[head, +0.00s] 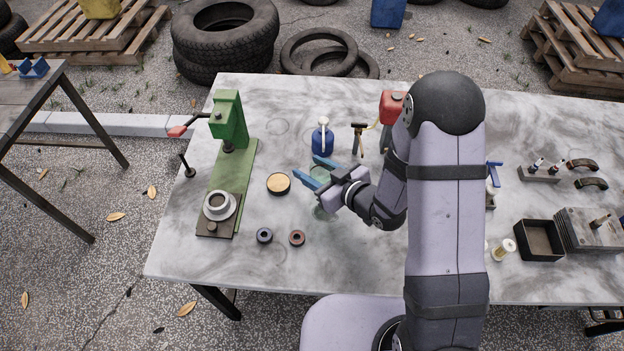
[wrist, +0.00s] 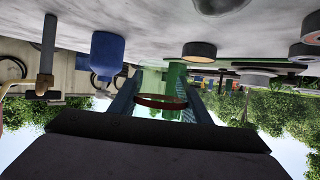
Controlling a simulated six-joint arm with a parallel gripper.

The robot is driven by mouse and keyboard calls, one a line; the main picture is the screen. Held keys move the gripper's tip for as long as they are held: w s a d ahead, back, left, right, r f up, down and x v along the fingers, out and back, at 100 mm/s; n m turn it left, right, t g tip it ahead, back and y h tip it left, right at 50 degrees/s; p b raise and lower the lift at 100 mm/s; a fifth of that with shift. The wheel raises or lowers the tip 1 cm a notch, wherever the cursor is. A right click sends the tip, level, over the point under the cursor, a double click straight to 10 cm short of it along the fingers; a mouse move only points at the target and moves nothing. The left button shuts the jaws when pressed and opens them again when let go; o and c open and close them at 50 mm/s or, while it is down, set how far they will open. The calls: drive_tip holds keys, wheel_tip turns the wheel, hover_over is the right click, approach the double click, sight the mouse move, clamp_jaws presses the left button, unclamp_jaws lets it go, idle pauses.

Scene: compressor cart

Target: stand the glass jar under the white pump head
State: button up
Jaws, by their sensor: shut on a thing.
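The glass jar (head: 321,211) is pale green and see-through. My gripper (head: 312,170) has blue fingers and is shut on the jar, with a finger on either side. In the wrist view the jar (wrist: 153,79) shows between the fingers (wrist: 157,100), with a reddish-brown ring at one end. I cannot tell whether its base touches the table. The white pump head (head: 323,124) tops a blue bottle (head: 322,143), which stands upright just beyond my gripper. The bottle also shows in the wrist view (wrist: 105,52), where the scene is upside down. The jar is apart from the bottle.
A round tan-topped tin (head: 279,184) sits left of my gripper, and a green press (head: 232,140) further left. Two small rings (head: 297,238) lie in front. A dark stand (head: 358,138) and a red container (head: 390,107) stand right of the bottle.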

drive_tip(key=shift+f, duration=0.6)
drive_tip(key=shift+f, duration=0.1)
drive_tip(key=shift+f, duration=1.8)
drive_tip(key=shift+f, duration=0.2)
drive_tip(key=o, duration=0.8)
drive_tip(key=shift+o, duration=0.3)
